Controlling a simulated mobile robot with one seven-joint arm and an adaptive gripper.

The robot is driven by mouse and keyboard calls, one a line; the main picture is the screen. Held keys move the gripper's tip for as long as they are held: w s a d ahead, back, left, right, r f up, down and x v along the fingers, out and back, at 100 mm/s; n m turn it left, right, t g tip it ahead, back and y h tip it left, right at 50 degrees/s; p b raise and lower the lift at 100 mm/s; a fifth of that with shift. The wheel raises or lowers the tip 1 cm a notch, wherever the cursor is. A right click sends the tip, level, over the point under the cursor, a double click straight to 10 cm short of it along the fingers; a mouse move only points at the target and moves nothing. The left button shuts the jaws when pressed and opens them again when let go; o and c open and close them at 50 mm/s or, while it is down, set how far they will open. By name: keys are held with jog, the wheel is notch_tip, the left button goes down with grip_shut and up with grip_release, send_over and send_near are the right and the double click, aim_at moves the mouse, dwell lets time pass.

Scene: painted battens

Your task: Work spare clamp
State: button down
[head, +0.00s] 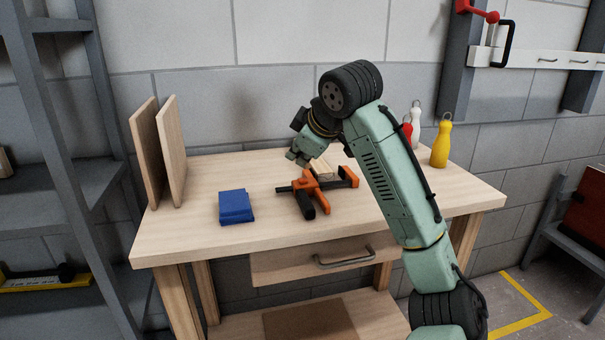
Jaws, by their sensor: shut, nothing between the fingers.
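An orange clamp (308,186) with black handles lies on the wooden workbench (190,222), near the middle of its top. A pale wooden piece (322,169) lies just behind the clamp, partly covered by it; I cannot tell whether the clamp grips it. My gripper (291,157) is above the bench, behind and slightly left of the clamp, and looks apart from it. Its fingers are small in the view; they are shut and empty. My green arm comes over the bench from the right and hides part of its top.
Two upright boards (171,150) stand at the bench's left end. Yellow (441,146), white (416,125) and red (407,131) bottles stand at the back right. A red clamp (478,11) hangs on the wall rail.

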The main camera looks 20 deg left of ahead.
aim_at(300, 181)
notch_tip(300, 181, up, 3)
jog(key=p, duration=0.2)
jog(key=shift+r+p, duration=0.2)
jog(key=shift+p, duration=0.1)
jog(key=shift+f, duration=0.1)
dwell(0.5)
